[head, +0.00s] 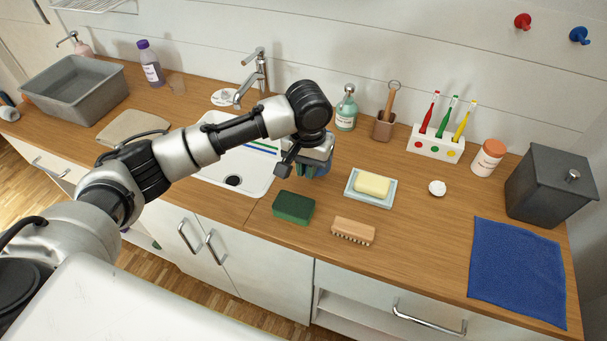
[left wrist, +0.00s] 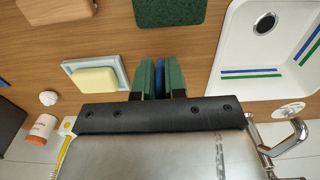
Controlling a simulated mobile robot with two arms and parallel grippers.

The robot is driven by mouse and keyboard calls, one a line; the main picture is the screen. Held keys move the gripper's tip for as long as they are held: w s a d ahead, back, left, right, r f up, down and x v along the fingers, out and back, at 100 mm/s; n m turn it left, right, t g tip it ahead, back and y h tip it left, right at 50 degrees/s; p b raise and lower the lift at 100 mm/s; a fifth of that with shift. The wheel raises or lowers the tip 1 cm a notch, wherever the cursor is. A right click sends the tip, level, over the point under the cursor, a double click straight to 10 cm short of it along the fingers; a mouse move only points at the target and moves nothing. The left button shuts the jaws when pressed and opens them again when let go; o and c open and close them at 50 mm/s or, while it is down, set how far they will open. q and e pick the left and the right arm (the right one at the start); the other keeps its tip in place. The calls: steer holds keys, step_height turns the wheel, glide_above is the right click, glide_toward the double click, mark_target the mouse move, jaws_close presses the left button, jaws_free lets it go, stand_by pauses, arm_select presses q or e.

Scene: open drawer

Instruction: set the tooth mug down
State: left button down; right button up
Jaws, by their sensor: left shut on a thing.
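My left gripper (head: 304,160) reaches in from the left over the counter, just right of the sink. I cannot tell whether the mug touches the counter. My right gripper is not in view.
A soap dish (head: 351,191) with yellow soap stands to the right. A green sponge (head: 293,207) and a wooden brush (head: 353,231) lie in front. The sink (head: 230,170) is to the left. A toothbrush holder (head: 435,147) stands behind. A blue cloth (head: 517,270) lies far right.

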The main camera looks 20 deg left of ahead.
arm_select(q)
steer(key=shift+w+a+f+p, duration=0.15)
steer(key=shift+a+f, duration=0.1)
steer(key=shift+f, duration=0.6)
steer(key=shift+w+a+f+p, duration=0.1)
steer(key=shift+w+a+f, duration=0.15)
steer(key=shift+f, duration=0.6)
steer(key=shift+w+a+f+p, duration=0.1)
steer(key=shift+a+f, duration=0.15)
steer(key=shift+f, duration=0.6)
steer(key=c, duration=1.2)
jaws_free()
steer(key=shift+f, duration=0.15)
step_height(320, 180, up, 12)
steer(key=shift+r+b, duration=0.15)
steer(key=shift+b, duration=0.5)
